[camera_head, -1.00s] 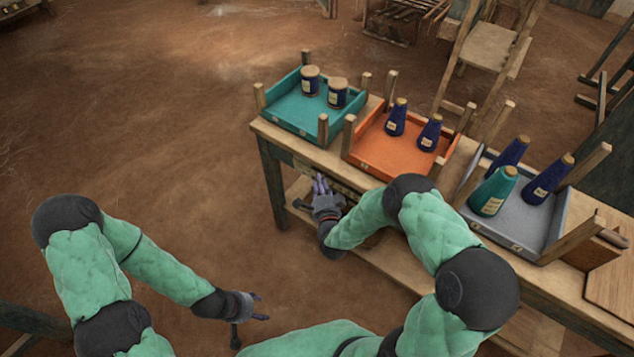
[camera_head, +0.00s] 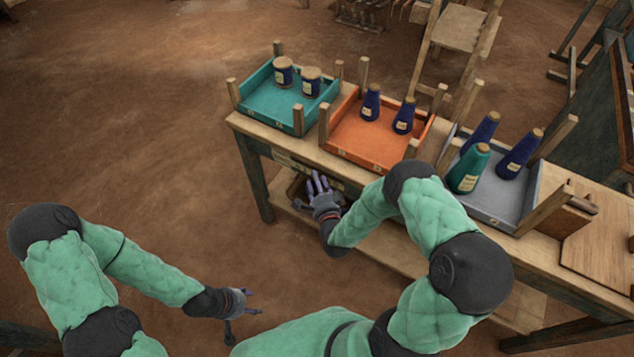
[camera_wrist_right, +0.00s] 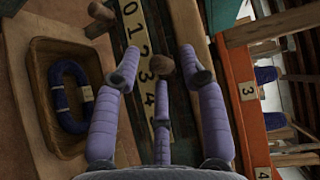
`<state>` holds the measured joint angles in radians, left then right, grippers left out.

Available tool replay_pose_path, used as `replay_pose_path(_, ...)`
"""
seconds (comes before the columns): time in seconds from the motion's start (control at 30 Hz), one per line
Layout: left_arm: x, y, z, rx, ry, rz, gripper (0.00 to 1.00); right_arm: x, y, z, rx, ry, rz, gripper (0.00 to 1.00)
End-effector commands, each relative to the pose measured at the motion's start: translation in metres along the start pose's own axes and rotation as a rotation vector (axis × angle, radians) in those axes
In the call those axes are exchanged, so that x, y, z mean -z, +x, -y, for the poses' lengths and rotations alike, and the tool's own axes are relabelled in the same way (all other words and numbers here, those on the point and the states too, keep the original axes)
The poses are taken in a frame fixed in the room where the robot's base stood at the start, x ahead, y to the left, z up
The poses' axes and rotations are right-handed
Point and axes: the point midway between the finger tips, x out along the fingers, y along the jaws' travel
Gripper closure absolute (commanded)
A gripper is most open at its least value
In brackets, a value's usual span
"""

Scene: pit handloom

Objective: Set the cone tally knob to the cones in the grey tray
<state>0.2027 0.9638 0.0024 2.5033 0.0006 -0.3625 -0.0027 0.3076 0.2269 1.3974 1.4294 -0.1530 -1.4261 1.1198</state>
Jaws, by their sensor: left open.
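The grey tray (camera_head: 500,206) stands at the right of the bench and holds two dark blue cones (camera_head: 484,130) (camera_head: 519,154) and one green cone (camera_head: 468,168). In the right wrist view, a round wooden knob (camera_wrist_right: 161,65) sits by a number strip (camera_wrist_right: 148,90) marked 0 to 4, close to the 2 and 3; its exact setting is unclear. My right gripper (camera_head: 318,183) is at the bench front, below the orange tray. Its fingers are spread, with the knob showing between the fingertips; contact is not visible. My left gripper (camera_head: 250,302) is open and empty, over the floor.
A teal tray (camera_head: 266,106) with two blue, tan-topped spools and an orange tray (camera_head: 365,145) with two blue cones stand on the bench. A brown box (camera_wrist_right: 40,90) with a blue coil lies left of the strip. The floor at left is clear.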

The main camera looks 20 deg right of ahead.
Motion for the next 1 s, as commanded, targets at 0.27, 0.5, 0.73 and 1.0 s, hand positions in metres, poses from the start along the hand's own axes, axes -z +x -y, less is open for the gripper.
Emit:
replay_pose_path(0.27, 0.000, 0.000, 0.000, 0.000, 0.000, 0.000, 0.42, 0.001, -0.015, -0.001, -0.003, 0.000, -0.001, 0.58)
replay_pose_path(0.5, 0.000, 0.000, 0.000, 0.000, 0.000, 0.000, 0.42, 0.000, -0.060, -0.001, -0.004, 0.001, -0.001, 0.58)
replay_pose_path(0.73, 0.000, 0.000, 0.000, 0.000, 0.000, 0.000, 0.42, 0.001, -0.100, -0.001, -0.003, 0.000, -0.001, 0.58)
replay_pose_path(1.0, 0.000, 0.000, 0.000, 0.000, 0.000, 0.000, 0.42, 0.000, -0.120, 0.000, -0.001, 0.000, 0.000, 0.58)
